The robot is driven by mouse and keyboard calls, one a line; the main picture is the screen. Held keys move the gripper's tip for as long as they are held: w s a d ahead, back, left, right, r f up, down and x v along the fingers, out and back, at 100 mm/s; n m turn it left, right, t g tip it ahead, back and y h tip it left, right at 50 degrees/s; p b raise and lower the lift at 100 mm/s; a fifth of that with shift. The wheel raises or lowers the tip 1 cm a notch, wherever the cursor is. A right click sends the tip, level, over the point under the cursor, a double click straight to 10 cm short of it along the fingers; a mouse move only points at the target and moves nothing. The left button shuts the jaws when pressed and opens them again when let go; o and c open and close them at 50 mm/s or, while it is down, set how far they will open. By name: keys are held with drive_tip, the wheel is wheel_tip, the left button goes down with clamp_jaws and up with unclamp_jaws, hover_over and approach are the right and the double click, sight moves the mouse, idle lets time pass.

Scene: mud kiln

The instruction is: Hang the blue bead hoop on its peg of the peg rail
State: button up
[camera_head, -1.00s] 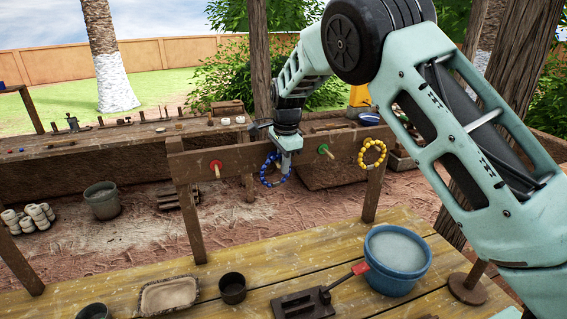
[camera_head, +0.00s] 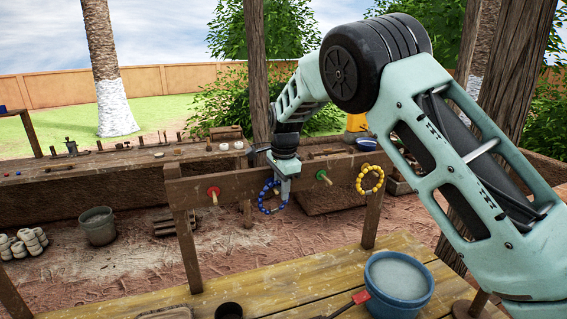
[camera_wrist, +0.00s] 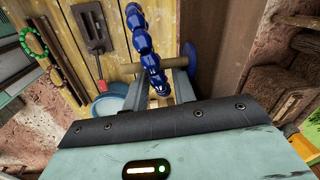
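The blue bead hoop (camera_head: 264,208) is at the front of the peg rail (camera_head: 240,188), between the red-disc peg (camera_head: 213,194) and the green-disc peg (camera_head: 323,177). My gripper (camera_head: 284,198) points down at the hoop's right side and is shut on it. In the wrist view the bead strand (camera_wrist: 145,46) runs down between the fingers (camera_wrist: 162,88). It crosses in front of a wooden peg (camera_wrist: 130,69) with a blue disc (camera_wrist: 190,60). I cannot tell whether the hoop is around this peg or beside it.
A yellow bead hoop (camera_head: 361,184) hangs at the rail's right end. The table (camera_head: 270,283) in front carries a blue bucket (camera_head: 400,301) and a dark cup (camera_head: 229,311). A long bench (camera_head: 110,164) stands behind the rail.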

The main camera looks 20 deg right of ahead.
wheel_tip(320, 180, up, 17)
drive_tip(key=s+b, duration=0.2)
drive_tip(key=b, duration=0.2)
drive_tip(key=s+a+f+n+y+b, duration=0.1)
drive_tip(key=s+a+f+n, duration=0.3)
drive_tip(key=s, duration=0.3)
drive_tip(key=s+a+f+n+g+b, duration=0.1)
drive_tip(key=s+a+f+n, duration=0.3)
drive_tip(key=s, duration=0.4)
drive_tip(key=s+a+f+n+y+b, duration=0.1)
drive_tip(key=s+a+f+n, duration=0.3)
drive_tip(key=s, duration=0.3)
drive_tip(key=s+d+f+n, duration=0.1)
drive_tip(key=s+f+n, duration=0.2)
drive_tip(key=s, duration=0.4)
drive_tip(key=s+d+f+n+h+b, duration=0.1)
drive_tip(key=s+f+n, duration=0.2)
drive_tip(key=s+n, duration=0.2)
drive_tip(key=s+d+f+n+b, duration=0.1)
drive_tip(key=s+f+n, duration=0.3)
drive_tip(key=s, duration=0.4)
drive_tip(key=shift+s+d+h, duration=0.25)
drive_tip(key=shift+s+h, duration=0.05)
